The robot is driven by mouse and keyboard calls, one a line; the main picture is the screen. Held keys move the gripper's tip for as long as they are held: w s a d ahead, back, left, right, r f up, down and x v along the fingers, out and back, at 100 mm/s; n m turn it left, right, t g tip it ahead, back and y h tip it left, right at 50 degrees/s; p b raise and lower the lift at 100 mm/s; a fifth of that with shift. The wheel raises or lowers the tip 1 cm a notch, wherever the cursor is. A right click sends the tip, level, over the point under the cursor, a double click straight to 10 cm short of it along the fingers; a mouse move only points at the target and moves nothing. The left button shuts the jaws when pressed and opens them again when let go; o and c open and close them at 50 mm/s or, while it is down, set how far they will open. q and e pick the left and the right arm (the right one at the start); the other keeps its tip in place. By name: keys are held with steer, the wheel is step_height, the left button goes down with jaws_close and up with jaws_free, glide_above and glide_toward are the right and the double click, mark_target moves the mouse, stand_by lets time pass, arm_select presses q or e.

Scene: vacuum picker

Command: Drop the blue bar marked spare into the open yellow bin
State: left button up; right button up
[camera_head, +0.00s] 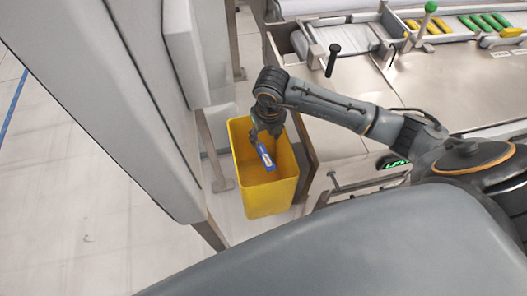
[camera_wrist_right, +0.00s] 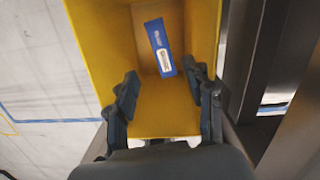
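The blue bar (camera_head: 265,157) has a white label and shows inside the outline of the open yellow bin (camera_head: 268,197). In the right wrist view the bar (camera_wrist_right: 160,48) lies beyond my fingertips, against the yellow inside of the bin (camera_wrist_right: 165,122). I cannot tell whether it rests on the bin's floor. My right gripper (camera_head: 266,131) is over the bin's mouth, pointing down. In its wrist view the right gripper (camera_wrist_right: 160,72) has its fingers spread apart, with nothing clamped between them. My left gripper is not in view.
A metal worktable (camera_head: 460,80) stands right of the bin, with green and yellow bars in trays and a black-knobbed lever (camera_head: 333,57) at its edge. A grey cabinet-like structure (camera_head: 110,90) with metal legs stands close on the left. Open floor (camera_head: 70,200) lies farther left.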

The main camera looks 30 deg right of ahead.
step_height(320, 180, up, 12)
steer(key=s, duration=0.1)
steer(key=shift+s, duration=0.2)
stand_by(0.4)
stand_by(0.4)
